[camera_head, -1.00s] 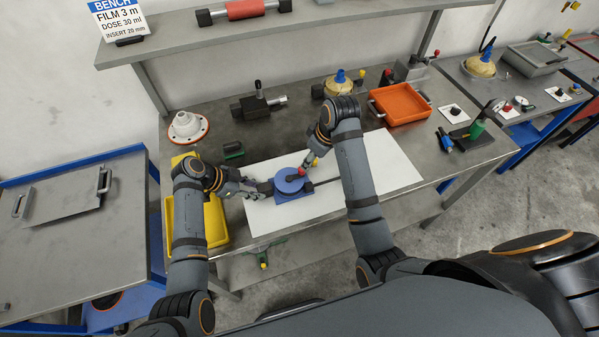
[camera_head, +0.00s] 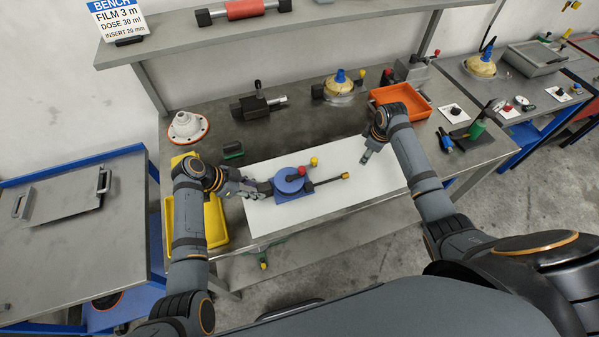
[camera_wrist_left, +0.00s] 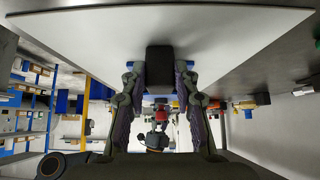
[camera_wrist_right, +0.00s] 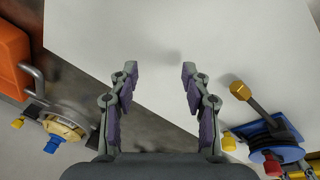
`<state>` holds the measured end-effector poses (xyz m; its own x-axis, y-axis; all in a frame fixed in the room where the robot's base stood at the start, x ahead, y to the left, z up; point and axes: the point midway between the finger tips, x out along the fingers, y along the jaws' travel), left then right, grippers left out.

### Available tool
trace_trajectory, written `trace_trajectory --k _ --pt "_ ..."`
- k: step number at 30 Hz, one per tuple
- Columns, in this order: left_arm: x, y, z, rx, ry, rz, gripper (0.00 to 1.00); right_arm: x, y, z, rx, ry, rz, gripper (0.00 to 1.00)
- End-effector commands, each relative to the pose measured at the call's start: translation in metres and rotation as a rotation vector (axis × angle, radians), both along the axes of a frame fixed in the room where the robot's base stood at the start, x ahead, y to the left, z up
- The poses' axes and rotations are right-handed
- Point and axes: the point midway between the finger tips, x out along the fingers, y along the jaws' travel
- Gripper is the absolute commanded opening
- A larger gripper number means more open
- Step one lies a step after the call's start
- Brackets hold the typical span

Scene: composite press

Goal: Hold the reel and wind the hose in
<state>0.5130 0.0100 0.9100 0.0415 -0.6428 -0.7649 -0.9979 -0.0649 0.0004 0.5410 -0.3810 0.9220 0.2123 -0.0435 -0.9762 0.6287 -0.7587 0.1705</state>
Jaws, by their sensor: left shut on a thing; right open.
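The blue reel (camera_head: 291,181) sits on the white sheet, with a red knob (camera_head: 302,171) and a yellow knob (camera_head: 314,161) on it. A dark hose (camera_head: 328,182) runs right from it to a yellow end (camera_head: 345,176). My left gripper (camera_head: 264,188) is shut on a dark block (camera_wrist_left: 160,62) at the reel's left side. My right gripper (camera_head: 366,159) is open and empty above the sheet, right of the hose end. In the right wrist view the reel (camera_wrist_right: 272,137) is at the right, outside the open fingers (camera_wrist_right: 160,75).
The white sheet (camera_head: 400,170) is bare around the right gripper. An orange tray (camera_head: 408,98) stands behind it. A yellow bin (camera_head: 214,220) is at the bench's left, below a white flanged part (camera_head: 187,127). A dark clamp-like device (camera_head: 256,104) stands at the back.

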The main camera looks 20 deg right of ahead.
Motion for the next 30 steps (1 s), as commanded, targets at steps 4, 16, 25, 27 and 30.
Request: trace_trajectory --k 4,16,25,27,30 --pt "0.0 0.0 0.0 -0.001 0.0 0.0 0.0 -0.002 -0.036 -0.003 -0.025 0.0 -0.014 0.48" --pt "0.0 0.0 0.0 -0.001 0.0 0.0 0.0 -0.008 -0.085 -0.008 -0.053 -0.002 -0.031 0.48" --pt "0.0 0.0 0.0 0.0 0.0 0.0 0.0 -0.008 -0.086 -0.008 -0.053 -0.002 -0.031 0.48" --pt "0.0 0.0 0.0 0.0 0.0 0.0 0.0 -0.008 -0.086 -0.008 -0.053 -0.002 -0.031 0.45" --pt "0.0 0.0 0.0 0.0 0.0 0.0 0.0 -0.007 -0.079 -0.008 -0.049 -0.002 -0.027 0.37"
